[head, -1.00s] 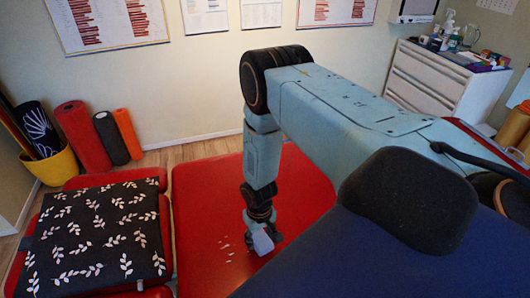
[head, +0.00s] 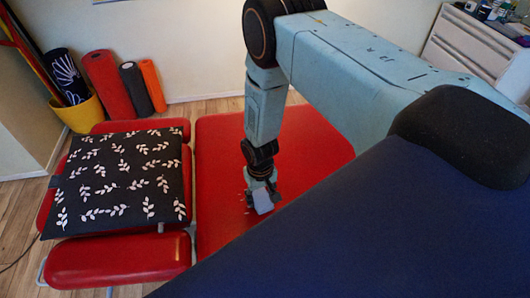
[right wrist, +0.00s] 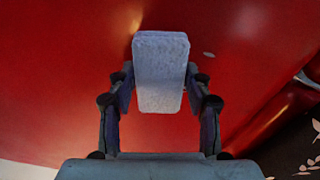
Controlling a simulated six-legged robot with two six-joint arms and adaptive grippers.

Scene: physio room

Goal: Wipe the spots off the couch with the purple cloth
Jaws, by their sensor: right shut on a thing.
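The red couch (head: 310,150) lies under my right arm in the head view; its red surface also fills much of the right wrist view (right wrist: 60,80). My right gripper (head: 262,193) points down at it and is shut on a folded, block-shaped cloth (head: 264,204). The cloth looks pale lavender-grey and sits between both fingers in the right wrist view (right wrist: 160,80). I cannot tell whether it touches the couch. Small pale spots (head: 247,191) show just left of the gripper, partly hidden by it. One pale spot (right wrist: 208,54) shows right of the cloth. My left gripper is out of view.
A black leaf-patterned cushion (head: 125,180) lies on the couch's separate left section. Rolled mats and foam rollers (head: 107,83) and a yellow pot (head: 82,113) stand by the wall. A white drawer unit (head: 470,48) stands at the back right.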

